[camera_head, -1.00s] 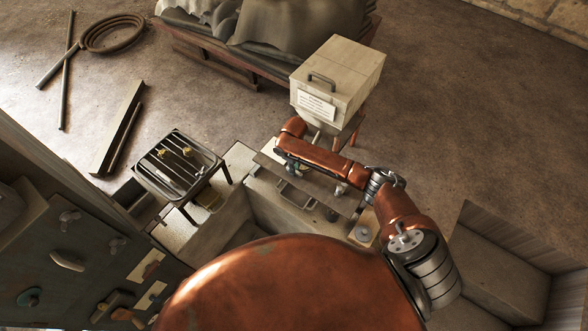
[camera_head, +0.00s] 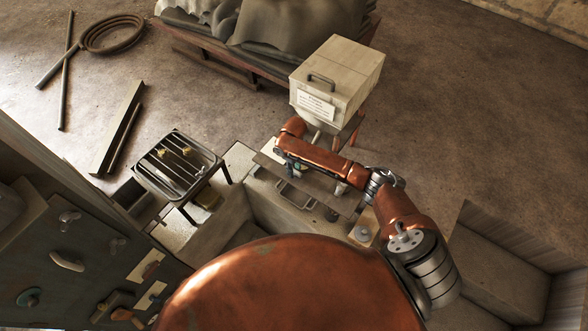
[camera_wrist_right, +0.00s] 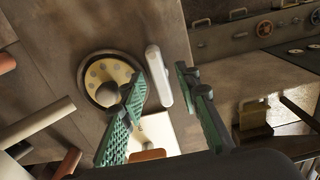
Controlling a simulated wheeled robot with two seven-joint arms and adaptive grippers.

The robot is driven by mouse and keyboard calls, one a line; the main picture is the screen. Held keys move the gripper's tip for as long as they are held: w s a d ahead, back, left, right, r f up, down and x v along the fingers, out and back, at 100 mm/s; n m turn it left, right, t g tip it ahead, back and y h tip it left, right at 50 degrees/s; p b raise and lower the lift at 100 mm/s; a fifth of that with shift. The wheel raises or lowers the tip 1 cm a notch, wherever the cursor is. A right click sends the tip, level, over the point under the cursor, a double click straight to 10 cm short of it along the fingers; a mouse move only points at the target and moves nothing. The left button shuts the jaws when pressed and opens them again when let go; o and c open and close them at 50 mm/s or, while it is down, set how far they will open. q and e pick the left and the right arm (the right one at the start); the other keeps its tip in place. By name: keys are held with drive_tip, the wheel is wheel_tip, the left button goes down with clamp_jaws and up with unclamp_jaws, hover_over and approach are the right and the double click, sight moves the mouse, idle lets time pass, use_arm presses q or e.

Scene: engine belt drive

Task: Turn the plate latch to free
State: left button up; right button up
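In the right wrist view, a pale bar-shaped handle (camera_wrist_right: 155,62), which looks like the plate latch, stands on a grey-brown plate (camera_wrist_right: 115,28). My right gripper (camera_wrist_right: 162,86) is open, with its green ribbed fingers apart on either side of the latch in that view. I cannot tell whether either finger touches it. In the head view my right gripper (camera_head: 288,164) is low over the bench plate, mostly hidden by my copper arm, and the latch cannot be made out there. My left gripper is not in view.
A round brass disc with a dark rim (camera_wrist_right: 97,73) and a knob sits beside the latch. A pale box (camera_head: 338,75) stands behind my right arm. A tray rack (camera_head: 178,165) is to the left. A panel with knobs (camera_head: 70,255) is at lower left.

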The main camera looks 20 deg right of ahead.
wheel_tip(320, 180, up, 12)
idle(0.6)
idle(0.4)
